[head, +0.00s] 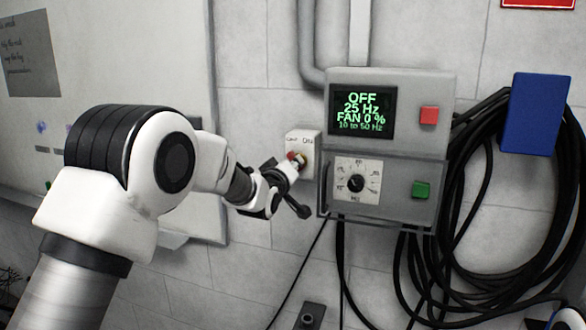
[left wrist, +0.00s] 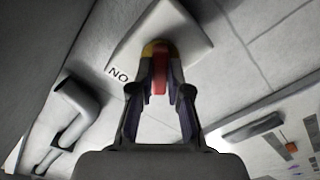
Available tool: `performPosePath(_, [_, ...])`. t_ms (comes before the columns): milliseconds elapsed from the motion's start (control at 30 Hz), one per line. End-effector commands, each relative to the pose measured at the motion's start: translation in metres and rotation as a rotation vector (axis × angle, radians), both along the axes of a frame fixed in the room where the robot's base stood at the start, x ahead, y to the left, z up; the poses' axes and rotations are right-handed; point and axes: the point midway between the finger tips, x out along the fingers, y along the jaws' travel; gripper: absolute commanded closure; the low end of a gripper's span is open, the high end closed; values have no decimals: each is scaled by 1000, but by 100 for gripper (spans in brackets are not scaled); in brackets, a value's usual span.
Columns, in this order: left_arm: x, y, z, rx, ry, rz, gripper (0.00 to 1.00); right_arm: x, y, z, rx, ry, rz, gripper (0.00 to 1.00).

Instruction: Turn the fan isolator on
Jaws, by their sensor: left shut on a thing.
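The fan isolator is a small pale box (head: 312,141) on the wall, left of the control panel. "ON" is printed on its upper right, with another label, too small to read, at upper left. Its red handle (left wrist: 159,77) on a yellow base (left wrist: 152,48) sits between my left fingertips. My left gripper (head: 289,166) is shut on the handle; it also shows in the left wrist view (left wrist: 160,75). The fingers partly hide the handle, so I cannot tell its exact angle. My right gripper is not in view.
The grey control panel (head: 392,82) stands close right, its screen (head: 362,111) reading "OFF, 25 Hz, FAN 0 %". It has a red button (head: 429,115), a green button (head: 421,189) and a dial (head: 356,183). Black cables (head: 482,215) hang to the right; a whiteboard (head: 130,60) is left.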

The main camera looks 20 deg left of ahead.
Motion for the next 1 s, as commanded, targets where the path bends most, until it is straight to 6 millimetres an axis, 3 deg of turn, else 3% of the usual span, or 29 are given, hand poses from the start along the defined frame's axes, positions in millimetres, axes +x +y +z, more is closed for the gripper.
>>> performPosePath(1000, [0,-2,-8,886,-24,-3,100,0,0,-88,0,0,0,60])
